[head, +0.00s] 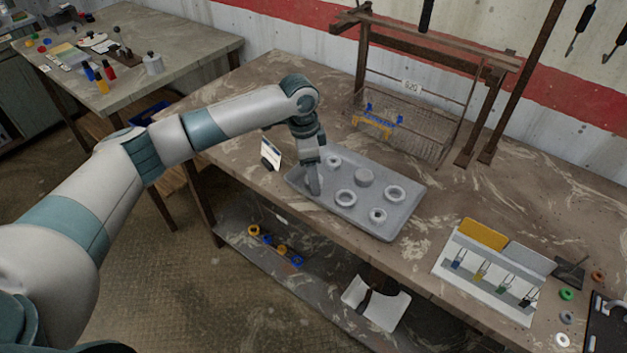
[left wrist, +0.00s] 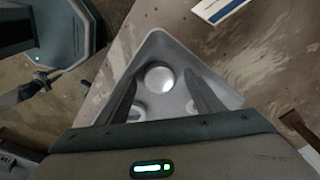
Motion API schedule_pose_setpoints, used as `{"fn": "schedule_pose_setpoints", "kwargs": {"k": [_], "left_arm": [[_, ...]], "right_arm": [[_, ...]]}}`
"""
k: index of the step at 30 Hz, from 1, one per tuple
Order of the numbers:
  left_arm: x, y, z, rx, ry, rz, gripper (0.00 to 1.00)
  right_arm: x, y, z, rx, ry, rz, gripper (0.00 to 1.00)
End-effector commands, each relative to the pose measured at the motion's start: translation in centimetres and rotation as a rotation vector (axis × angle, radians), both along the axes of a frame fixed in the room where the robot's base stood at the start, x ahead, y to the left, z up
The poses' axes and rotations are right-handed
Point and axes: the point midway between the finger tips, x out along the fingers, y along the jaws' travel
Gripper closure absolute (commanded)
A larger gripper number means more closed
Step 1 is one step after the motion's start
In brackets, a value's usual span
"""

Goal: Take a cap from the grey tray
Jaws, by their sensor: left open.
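The grey tray (head: 405,222) lies on the workbench in the head view. On it are several grey ring-shaped pieces, such as one ring (head: 345,197) at the front, and a solid round cap (head: 363,177) near the middle. My left gripper (head: 313,186) points down over the tray's left end and hides part of it. In the left wrist view my left gripper (left wrist: 160,80) is open, with a pale round piece (left wrist: 159,77) showing between its fingers near a corner of the tray (left wrist: 158,42). I cannot tell whether it is touching. My right gripper is not in view.
A small white card (head: 271,153) stands left of the tray. A wire rack (head: 425,130) with blue and yellow pieces stands behind it. A white holder (head: 485,278) with hooks and coloured tags is to the right. Bench between tray and holder is clear.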

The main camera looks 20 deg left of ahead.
Motion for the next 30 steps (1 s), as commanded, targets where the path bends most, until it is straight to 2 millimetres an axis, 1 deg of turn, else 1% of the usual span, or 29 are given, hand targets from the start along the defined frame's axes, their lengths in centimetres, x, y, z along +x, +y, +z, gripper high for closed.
{"fn": "schedule_pose_setpoints", "kwargs": {"k": [2, 3, 5, 6, 7, 8, 18, 22, 26, 29, 30], "left_arm": [[0.0, 0.0, 0.0, 0.000, 0.000, 0.000, 0.39], [0.0, 0.0, 0.0, 0.000, 0.000, 0.000, 0.49], [0.0, 0.0, 0.0, 0.000, 0.000, 0.000, 0.63], [0.0, 0.0, 0.0, 0.000, 0.000, 0.000, 0.73], [0.0, 0.0, 0.0, 0.000, 0.000, 0.000, 0.80], [0.0, 0.0, 0.0, 0.000, 0.000, 0.000, 0.83], [0.0, 0.0, 0.1, 0.000, 0.000, 0.000, 0.84], [0.0, 0.0, 0.5, 0.000, -0.001, -0.001, 0.84], [0.1, 0.0, 1.5, -0.001, -0.002, -0.001, 0.84], [0.1, 0.0, 2.7, -0.001, -0.002, 0.000, 0.84], [0.1, 0.0, 3.2, -0.001, -0.003, 0.000, 0.84]], "right_arm": [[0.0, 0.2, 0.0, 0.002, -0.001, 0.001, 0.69], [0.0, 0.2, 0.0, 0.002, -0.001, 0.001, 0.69], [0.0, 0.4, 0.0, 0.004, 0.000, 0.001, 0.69], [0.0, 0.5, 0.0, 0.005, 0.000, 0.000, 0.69], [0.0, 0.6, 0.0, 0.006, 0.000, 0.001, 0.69], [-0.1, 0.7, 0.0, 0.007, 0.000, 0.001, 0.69], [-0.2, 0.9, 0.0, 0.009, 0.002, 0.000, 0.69], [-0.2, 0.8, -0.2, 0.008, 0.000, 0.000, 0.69], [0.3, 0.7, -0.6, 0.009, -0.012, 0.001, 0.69], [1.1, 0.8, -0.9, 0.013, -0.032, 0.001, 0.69], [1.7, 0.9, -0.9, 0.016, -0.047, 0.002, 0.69]]}}
